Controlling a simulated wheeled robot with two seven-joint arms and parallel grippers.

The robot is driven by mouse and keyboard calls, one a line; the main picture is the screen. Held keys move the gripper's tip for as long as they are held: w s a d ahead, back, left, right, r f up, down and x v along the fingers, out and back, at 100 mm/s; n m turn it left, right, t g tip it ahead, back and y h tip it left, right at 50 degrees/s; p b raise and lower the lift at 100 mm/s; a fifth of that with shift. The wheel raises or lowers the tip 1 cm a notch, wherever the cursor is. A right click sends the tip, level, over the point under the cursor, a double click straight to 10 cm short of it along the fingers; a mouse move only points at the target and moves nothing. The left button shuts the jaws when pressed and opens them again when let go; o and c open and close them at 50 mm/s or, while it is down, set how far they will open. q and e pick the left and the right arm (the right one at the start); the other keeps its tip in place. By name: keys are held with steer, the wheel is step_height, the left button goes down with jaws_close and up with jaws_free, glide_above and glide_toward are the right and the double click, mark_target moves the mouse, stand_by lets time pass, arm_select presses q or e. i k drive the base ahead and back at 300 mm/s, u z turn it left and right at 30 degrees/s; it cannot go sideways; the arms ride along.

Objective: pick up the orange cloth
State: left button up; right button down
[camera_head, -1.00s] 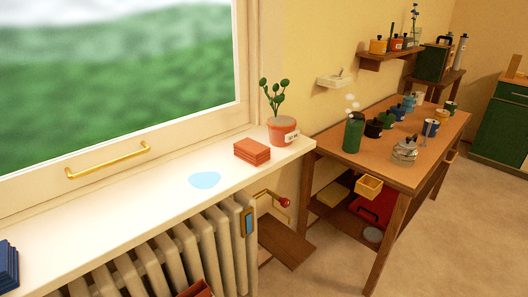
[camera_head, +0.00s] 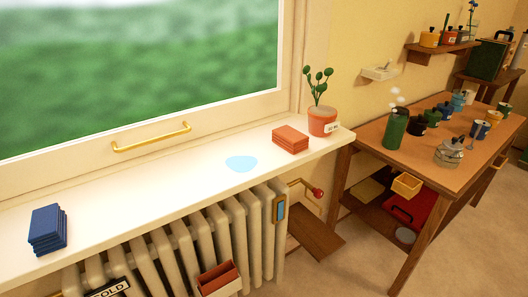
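The orange cloth (camera_head: 290,139) is a folded, layered stack lying on the white windowsill, left of the potted plant and right of a light blue puddle. A second orange-red folded item (camera_head: 218,277) sits in a holder low on the front of the radiator; I cannot tell whether it is cloth. Neither of my grippers is in view.
A blue folded stack (camera_head: 48,229) lies at the sill's left. The light blue puddle (camera_head: 241,163) is on the sill (camera_head: 150,195). A potted plant (camera_head: 322,121) stands at its right end. The radiator (camera_head: 190,245) is below. A crowded wooden table (camera_head: 437,172) stands right.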

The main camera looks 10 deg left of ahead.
mark_target(292, 140)
steer(key=z, duration=0.1)
steer(key=k, duration=0.4)
steer(key=u, duration=0.85)
steer(key=i, duration=1.3)
